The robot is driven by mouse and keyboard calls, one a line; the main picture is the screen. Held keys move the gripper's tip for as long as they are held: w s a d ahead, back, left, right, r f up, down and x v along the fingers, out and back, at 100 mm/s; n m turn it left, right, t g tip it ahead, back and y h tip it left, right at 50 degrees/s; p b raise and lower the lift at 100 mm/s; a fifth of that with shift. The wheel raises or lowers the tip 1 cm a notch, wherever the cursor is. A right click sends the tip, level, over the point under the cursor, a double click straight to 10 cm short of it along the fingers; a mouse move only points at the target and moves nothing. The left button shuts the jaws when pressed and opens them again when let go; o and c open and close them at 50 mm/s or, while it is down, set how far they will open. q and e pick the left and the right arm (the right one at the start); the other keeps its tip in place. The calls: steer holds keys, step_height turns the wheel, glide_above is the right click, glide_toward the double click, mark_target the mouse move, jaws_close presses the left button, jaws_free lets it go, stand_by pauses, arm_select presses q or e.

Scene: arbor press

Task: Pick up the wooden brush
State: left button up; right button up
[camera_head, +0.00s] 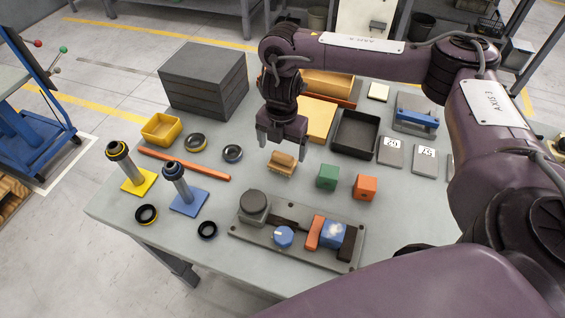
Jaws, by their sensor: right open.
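The wooden brush (283,164) lies on the grey table near its middle, a small brown-tan block shape. My right gripper (282,144) comes down from above, just over and behind the brush in the picture. Its two fingers are apart and point down, and nothing shows between them. I cannot tell exactly how large the gap to the brush is. My left gripper is out of view.
Green (327,177) and orange (365,187) blocks sit right of the brush. A fixture plate (340,266) lies in front. An orange bar (186,165), rings and two posts are left. A black tray (371,117) and a dark stack (203,82) stand behind.

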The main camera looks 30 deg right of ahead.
mark_target(283, 154)
step_height(283, 154, down, 5)
steer(key=shift+s+b, duration=0.1)
steer(key=shift+b, duration=0.5)
steer(key=shift+c, duration=0.3)
steer(key=c, duration=1)
steer(key=shift+c, duration=0.2)
steer(key=shift+r, duration=0.1)
steer(key=shift+r, duration=0.4)
step_height(283, 154, up, 19)
steer(key=p, duration=0.5)
